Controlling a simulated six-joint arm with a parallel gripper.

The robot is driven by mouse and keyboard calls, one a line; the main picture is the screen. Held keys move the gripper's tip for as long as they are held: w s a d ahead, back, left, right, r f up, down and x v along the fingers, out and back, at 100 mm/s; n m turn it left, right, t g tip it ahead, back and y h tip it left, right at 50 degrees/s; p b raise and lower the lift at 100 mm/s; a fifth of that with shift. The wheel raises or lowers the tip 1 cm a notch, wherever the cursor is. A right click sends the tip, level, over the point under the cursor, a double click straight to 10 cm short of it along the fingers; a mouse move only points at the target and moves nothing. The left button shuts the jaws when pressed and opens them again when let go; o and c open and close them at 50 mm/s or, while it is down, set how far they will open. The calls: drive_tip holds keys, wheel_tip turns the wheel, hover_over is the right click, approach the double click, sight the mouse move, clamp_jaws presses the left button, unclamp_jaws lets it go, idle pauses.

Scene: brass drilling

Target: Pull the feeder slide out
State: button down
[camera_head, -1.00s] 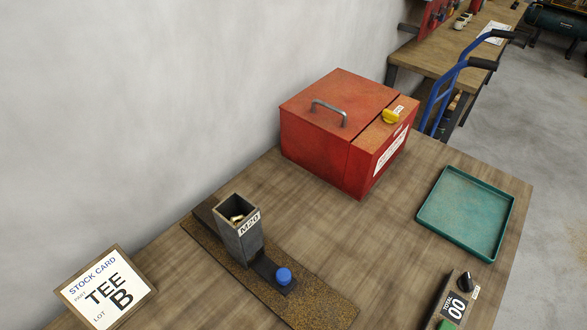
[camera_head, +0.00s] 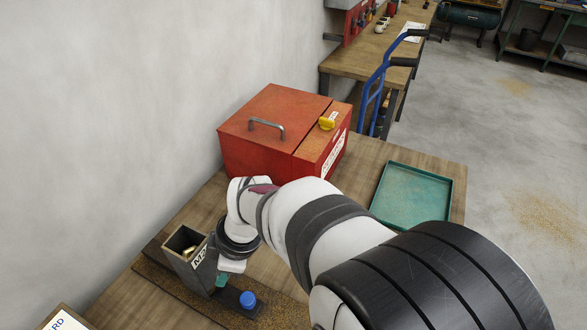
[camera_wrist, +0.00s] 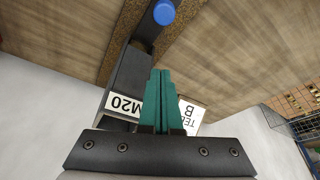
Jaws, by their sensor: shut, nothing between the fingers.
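The feeder is a grey upright hopper (camera_head: 190,252) labelled M20, with small brass parts (camera_head: 189,250) inside its open top. Its dark slide (camera_head: 230,296) comes out at the hopper's foot and bears a blue knob (camera_head: 248,300). In the wrist view, the hopper (camera_wrist: 130,75) is left of my fingers and the knob (camera_wrist: 164,12) is beyond their tips. My gripper (camera_head: 222,280) has teal fingers, shut and empty, close beside the hopper. Its fingers also show in the wrist view (camera_wrist: 160,72). Contact with the hopper cannot be told.
The feeder stands on a speckled brown base plate (camera_head: 285,312). A red box (camera_head: 262,150) with a handle and yellow knob stands behind my arm. A teal tray (camera_head: 412,195) is at the right of the table. A stock card (camera_head: 65,322) is at the lower left edge.

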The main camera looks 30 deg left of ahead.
drive_tip(key=x, duration=1)
drive_tip(key=shift+s+d+f, duration=0.1)
drive_tip(key=shift+f, duration=0.15)
drive_tip(key=shift+w+d+r, duration=0.1)
drive_tip(key=shift+w+d, duration=0.3)
drive_tip(key=shift+d, duration=0.2)
drive_tip(key=shift+w+d+r, duration=0.1)
drive_tip(key=shift+w+d, duration=0.25)
drive_tip(key=shift+d, duration=0.3)
drive_tip(key=shift+w+d, duration=0.25)
drive_tip(key=shift+d, duration=0.3)
drive_tip(key=shift+d, duration=0.45)
drive_tip(key=d, duration=1.3)
drive_tip(key=shift+d+f, duration=0.1)
drive_tip(key=shift+d, duration=0.3)
